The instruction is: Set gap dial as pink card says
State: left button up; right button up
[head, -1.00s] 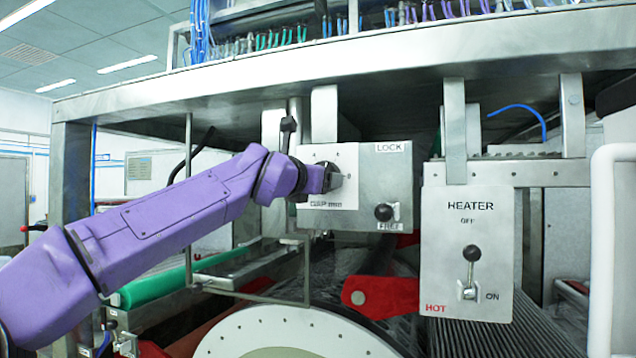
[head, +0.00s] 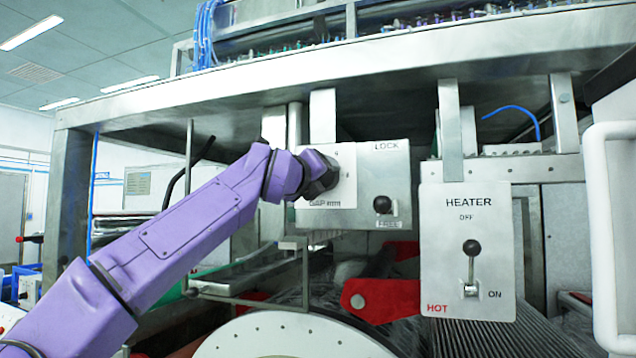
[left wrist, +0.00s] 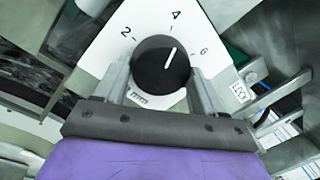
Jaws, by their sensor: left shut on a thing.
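The gap dial is a black round knob (left wrist: 160,72) with a white pointer line on a white plate, marked 2, 4 and 6 in the left wrist view. The line points close to 4, slightly toward the 6 side. My left gripper (left wrist: 161,85) has a finger on each side of the knob and is shut on it. In the head view the left gripper (head: 330,174) covers the dial on the GAP mm plate (head: 345,195). No pink card shows in either view. My right gripper is not in view.
A black-knobbed lever (head: 382,204) right of the dial sits down near FREE, below LOCK. The HEATER panel (head: 448,270) with its lever (head: 471,247) hangs further right. A red bracket (head: 385,300) and the white drum end (head: 300,335) lie below.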

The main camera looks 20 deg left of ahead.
pick_arm(q)
jog(key=shift+r+n, duration=0.1)
jog(key=shift+n, duration=0.4)
jog(key=o, duration=1)
jog(key=shift+o, duration=0.2)
jog(key=s+f+b, duration=0.1)
jog(key=s+b, duration=0.6)
jog(key=s, duration=0.3)
jog(key=shift+s+a, duration=0.25)
jog(key=shift+a, duration=0.2)
